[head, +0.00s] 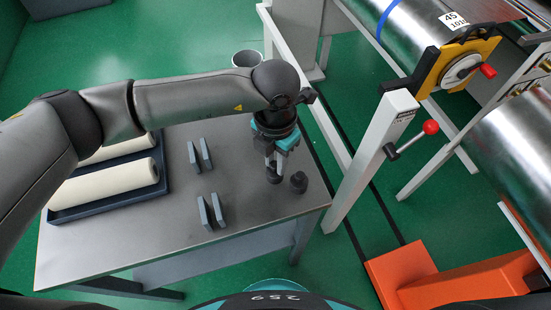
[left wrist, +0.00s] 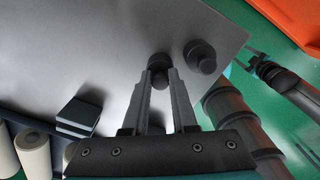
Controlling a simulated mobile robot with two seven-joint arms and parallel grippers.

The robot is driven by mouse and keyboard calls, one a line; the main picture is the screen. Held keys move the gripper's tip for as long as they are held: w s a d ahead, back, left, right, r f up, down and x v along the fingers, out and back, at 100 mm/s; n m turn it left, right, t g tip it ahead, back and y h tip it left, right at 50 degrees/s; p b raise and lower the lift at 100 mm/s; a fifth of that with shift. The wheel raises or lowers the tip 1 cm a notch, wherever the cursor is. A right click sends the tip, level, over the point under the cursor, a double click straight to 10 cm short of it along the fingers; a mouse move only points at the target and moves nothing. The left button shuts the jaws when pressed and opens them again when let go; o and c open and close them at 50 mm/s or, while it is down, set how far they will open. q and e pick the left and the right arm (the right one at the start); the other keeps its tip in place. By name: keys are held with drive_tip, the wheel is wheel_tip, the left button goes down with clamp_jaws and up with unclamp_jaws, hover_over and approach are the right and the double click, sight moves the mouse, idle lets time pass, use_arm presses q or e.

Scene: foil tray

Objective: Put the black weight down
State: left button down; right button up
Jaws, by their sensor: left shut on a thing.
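My left gripper (head: 273,163) points down over the right end of the grey table (head: 120,240), shut on a black weight (head: 274,177). The same held weight shows between the fingertips in the left wrist view (left wrist: 159,66). Its underside is at or very near the tabletop; I cannot tell whether it touches. A second black knobbed weight (head: 299,183) stands upright on the table just right of it, apart from it, and also shows in the left wrist view (left wrist: 201,55). A dark pronged part at the right of the left wrist view looks like my right gripper (left wrist: 243,60); its jaw state is unclear.
Two pairs of upright grey plates (head: 200,154) (head: 211,211) stand left of the gripper. A dark blue tray (head: 110,204) with cream rolls lies at the table's left. A white post, steel rollers (head: 510,140) and an orange base (head: 400,268) stand to the right.

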use_arm(q)
drive_tip(key=c, duration=1.2)
unclamp_jaws()
drive_tip(key=shift+f, duration=0.1)
drive_tip(key=o, duration=0.5)
wheel_tip(320, 180, up, 12)
drive_tip(key=shift+r+p, duration=0.2)
drive_tip(key=shift+p, duration=0.2)
